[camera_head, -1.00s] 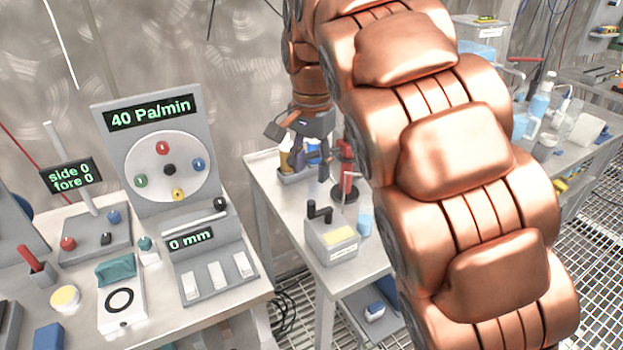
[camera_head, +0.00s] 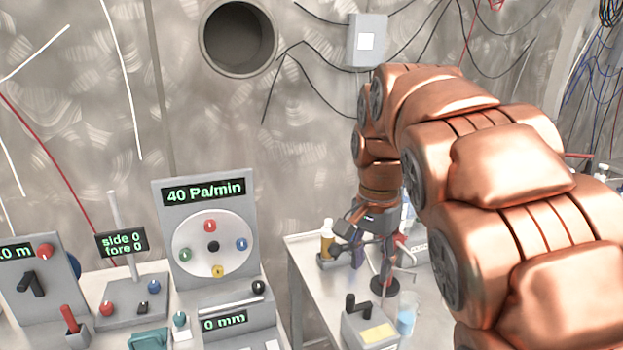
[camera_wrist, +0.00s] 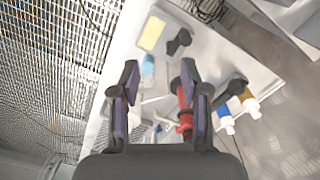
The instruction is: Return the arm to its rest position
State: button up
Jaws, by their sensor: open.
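My copper-coloured arm fills the right of the head view and bends down toward a bench at the back. My gripper (camera_head: 374,262) hangs over that bench, pointing down. In the wrist view the gripper (camera_wrist: 160,95) has its two dark fingers apart, with nothing held between them. A red-handled tool (camera_wrist: 184,102) stands below, close beside the right finger in the picture; I cannot tell whether they touch. In the head view my gripper hides part of the bench items.
To the left stands a panel reading 40 Pa/min (camera_head: 206,195). A wall box (camera_head: 367,40) and a round opening (camera_head: 238,38) are behind. Grating (camera_wrist: 50,70) shows in the wrist view.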

jog(key=s+d+f+n+p, duration=0.2)
jog(key=s, duration=0.7)
jog(key=s+d+f+n+g+p, duration=0.1)
jog(key=s+f+n+p, duration=0.1)
jog(key=s, duration=0.8)
jog(key=s+d+f+n+p, duration=0.2)
jog(key=s+f+n+p, duration=0.1)
jog(key=s, duration=0.6)
jog(key=shift+s+d+n+g, duration=0.15)
jog(key=shift+d+n+g, duration=0.2)
jog(key=shift+n, duration=0.35)
